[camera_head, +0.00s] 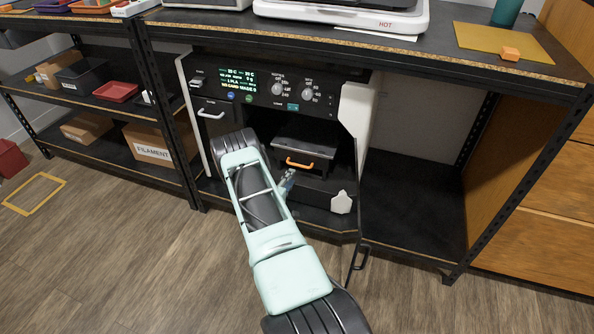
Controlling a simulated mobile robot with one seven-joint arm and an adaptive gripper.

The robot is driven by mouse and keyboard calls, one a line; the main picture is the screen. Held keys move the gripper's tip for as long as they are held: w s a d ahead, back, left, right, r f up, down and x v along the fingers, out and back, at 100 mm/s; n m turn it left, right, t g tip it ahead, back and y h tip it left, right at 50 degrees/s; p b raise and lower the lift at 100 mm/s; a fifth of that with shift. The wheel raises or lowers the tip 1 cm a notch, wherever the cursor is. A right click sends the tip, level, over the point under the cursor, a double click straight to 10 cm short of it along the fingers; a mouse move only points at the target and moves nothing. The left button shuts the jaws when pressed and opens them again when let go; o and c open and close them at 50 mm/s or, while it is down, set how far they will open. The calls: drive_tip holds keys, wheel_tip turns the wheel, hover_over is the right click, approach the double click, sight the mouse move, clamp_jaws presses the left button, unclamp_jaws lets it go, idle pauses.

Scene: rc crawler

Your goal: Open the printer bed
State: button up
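The printer (275,92) stands under the workbench, with a lit display and knobs on its dark front panel. Its front is open below the panel. Inside is a dark bed unit (306,146) with an orange handle (300,164) on its front edge. My teal and black arm (285,265) reaches up from the bottom to the left part of the opening and covers part of the interior. My gripper cannot be made out; the arm's end is hidden behind its own links. A small teal and grey part shows beside the arm, below the orange handle.
A thin dark panel with a black handle (361,257) stands out at the opening's right side. A white piece (342,203) is low in the opening. The shelf bay at right (412,205) is empty. Shelves at left hold bins and a FILAMENT box (148,146).

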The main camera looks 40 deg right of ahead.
sight(299, 166)
drive_tip(key=b+x, duration=0.2)
drive_tip(key=x, duration=0.6)
drive_tip(key=shift+w+d+b, duration=0.15)
drive_tip(key=shift+b, duration=0.15)
clamp_jaws()
